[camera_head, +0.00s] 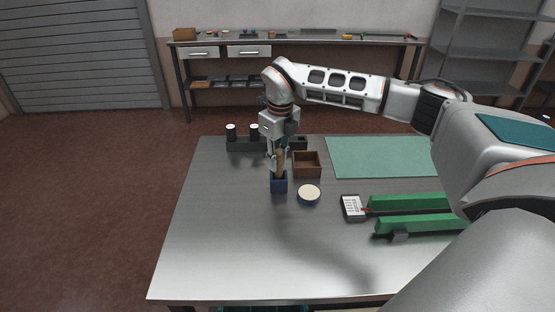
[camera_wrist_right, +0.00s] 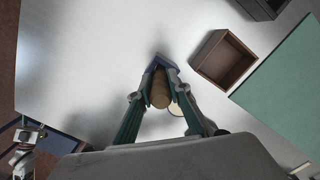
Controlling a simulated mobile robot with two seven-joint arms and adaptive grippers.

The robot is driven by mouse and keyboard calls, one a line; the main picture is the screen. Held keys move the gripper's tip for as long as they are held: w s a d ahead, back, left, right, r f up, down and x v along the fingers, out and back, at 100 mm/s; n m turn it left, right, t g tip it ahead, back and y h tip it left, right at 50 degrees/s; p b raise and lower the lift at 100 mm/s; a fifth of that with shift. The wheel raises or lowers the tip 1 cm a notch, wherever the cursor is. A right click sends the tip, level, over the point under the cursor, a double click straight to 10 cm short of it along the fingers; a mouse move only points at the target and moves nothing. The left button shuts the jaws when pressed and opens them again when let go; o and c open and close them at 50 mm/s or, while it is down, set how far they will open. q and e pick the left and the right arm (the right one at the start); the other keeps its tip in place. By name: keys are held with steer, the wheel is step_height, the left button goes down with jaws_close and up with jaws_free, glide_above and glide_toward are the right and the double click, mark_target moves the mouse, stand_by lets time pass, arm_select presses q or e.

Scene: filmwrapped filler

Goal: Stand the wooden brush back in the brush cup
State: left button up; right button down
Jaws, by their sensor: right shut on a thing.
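The wooden brush (camera_head: 280,163) stands about upright, held from above by my right gripper (camera_head: 278,153). In the right wrist view its round wooden end (camera_wrist_right: 160,88) shows between the two fingers, which are shut on it. The blue brush cup (camera_head: 279,184) stands on the table right below the gripper. The brush's lower part meets the cup's opening; how deep it sits is hidden. The cup's blue rim (camera_wrist_right: 160,62) also shows past the fingertips. A pale arm part at the lower left of the right wrist view may be my left arm; its jaws are unclear.
A round pale-topped tin (camera_head: 309,194) stands right of the cup, with an open brown wooden tray (camera_head: 307,165) behind it. A dark rack (camera_head: 243,144) is at the back. A white calculator-like device (camera_head: 353,208) and green rails (camera_head: 415,223) lie right. The front left table is clear.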

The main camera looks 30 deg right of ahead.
steer(key=c, duration=1.9)
jaws_free()
steer(key=shift+f, duration=0.15)
steer(key=r, duration=0.8)
steer(key=s+r+b, duration=0.1)
steer(key=r, duration=0.3)
steer(key=shift+r, duration=0.15)
